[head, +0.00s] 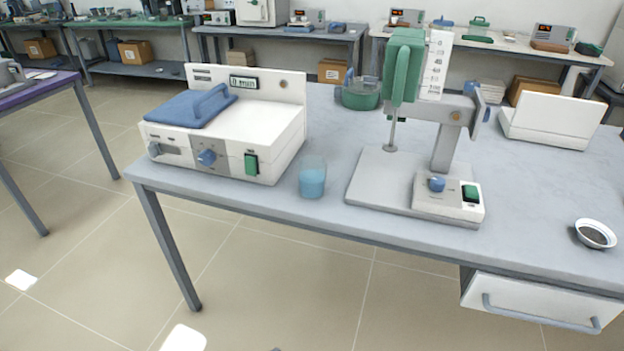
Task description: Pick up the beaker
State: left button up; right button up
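The beaker (312,180) is a small clear vessel holding blue liquid. It stands upright near the front edge of the grey table (300,212). It sits between a white box-shaped device with a blue lid (225,130) on its left and a stirrer-like stand (380,180) on its right, apart from both. Nothing covers the beaker. Neither of my grippers shows in the head view.
A green-based clear container (361,98) stands behind the stand. A small white dish with dark contents (595,233) lies at the right. A white case (550,118) is behind it. A drawer (540,302) hangs below. The floor in front is clear.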

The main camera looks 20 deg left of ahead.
aim_at(312, 178)
jog(key=u, duration=0.5)
jog(key=k, duration=0.6)
jog(key=u, duration=1.15)
jog(key=i, duration=1.15)
jog(key=z, duration=0.6)
